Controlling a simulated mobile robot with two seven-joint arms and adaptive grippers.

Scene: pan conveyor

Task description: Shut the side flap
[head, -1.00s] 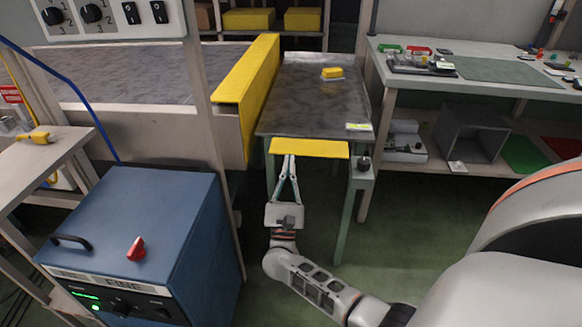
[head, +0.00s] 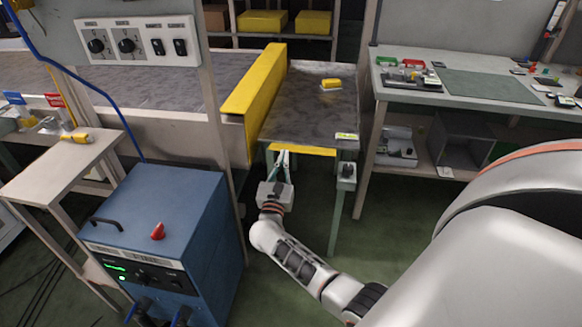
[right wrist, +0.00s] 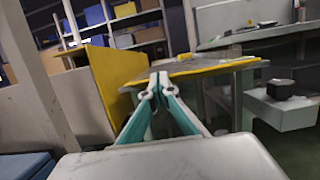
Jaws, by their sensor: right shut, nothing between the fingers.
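A yellow flap (head: 312,151) runs along the near end of the dark-topped table (head: 312,112). In the right wrist view it is a thin yellow edge (right wrist: 215,67), seen from low down and nearly level with the tabletop. My right gripper (head: 283,153) is shut and empty, with its fingertips at the left part of the flap. In the right wrist view its closed fingertips (right wrist: 158,76) overlap the flap's left end; whether they touch it I cannot tell. My left gripper is not in view.
A tall yellow panel (head: 254,92) stands along the table's left side, close to my right gripper. A blue cabinet (head: 160,215) stands at the lower left. A small yellow block (head: 330,84) lies on the tabletop. A workbench (head: 470,85) is at the right. Open floor lies between.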

